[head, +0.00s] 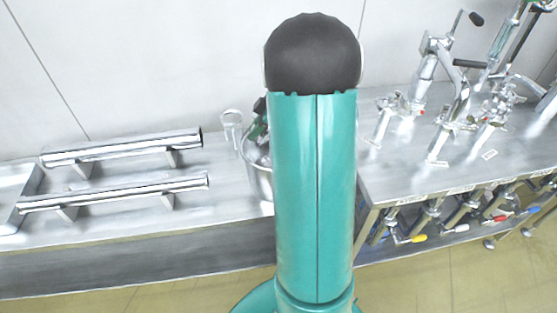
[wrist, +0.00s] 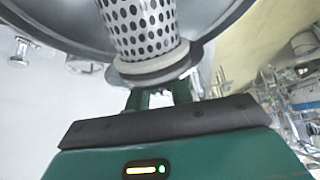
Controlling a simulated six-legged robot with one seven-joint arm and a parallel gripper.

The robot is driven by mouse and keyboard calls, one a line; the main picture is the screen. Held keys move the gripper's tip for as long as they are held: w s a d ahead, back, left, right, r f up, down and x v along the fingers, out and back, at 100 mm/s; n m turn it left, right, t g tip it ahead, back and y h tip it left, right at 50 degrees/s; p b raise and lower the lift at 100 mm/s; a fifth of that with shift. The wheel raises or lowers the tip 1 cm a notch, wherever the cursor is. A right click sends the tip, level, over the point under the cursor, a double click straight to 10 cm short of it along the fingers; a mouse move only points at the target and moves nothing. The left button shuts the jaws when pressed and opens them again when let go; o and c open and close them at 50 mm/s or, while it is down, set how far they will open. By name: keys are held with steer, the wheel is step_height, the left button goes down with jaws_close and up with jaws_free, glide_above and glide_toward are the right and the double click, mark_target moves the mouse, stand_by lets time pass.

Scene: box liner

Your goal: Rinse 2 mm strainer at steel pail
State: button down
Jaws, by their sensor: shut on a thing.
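In the wrist view my gripper (wrist: 160,98) is shut on the strainer, near its pale collar. The 2 mm strainer (wrist: 140,28) is a light metal cylinder full of round dark holes. Its perforated body overlaps the wide, curved mouth of the steel pail (wrist: 232,18); I cannot tell how deep it sits. In the head view the pail (head: 262,182) stands on the bench, partly hidden behind my teal arm. A small green part of my gripper (head: 258,130) shows above the pail. The strainer is hidden there.
Two polished steel tubes (head: 125,146) (head: 120,191) lie on supports on the left bench (head: 110,232). A ringed object (head: 232,122) stands beside the pail. Metal valve fittings (head: 455,105) crowd the right bench, with coloured-handled valves (head: 430,222) below. A pale wall is behind.

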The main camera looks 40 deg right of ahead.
step_height(320, 180, up, 14)
steer(key=shift+f, duration=0.2)
stand_by(1.4)
steer(key=shift+r, duration=0.15)
stand_by(1.9)
step_height(320, 180, up, 4)
steer(key=shift+f, duration=0.1)
stand_by(0.3)
stand_by(0.8)
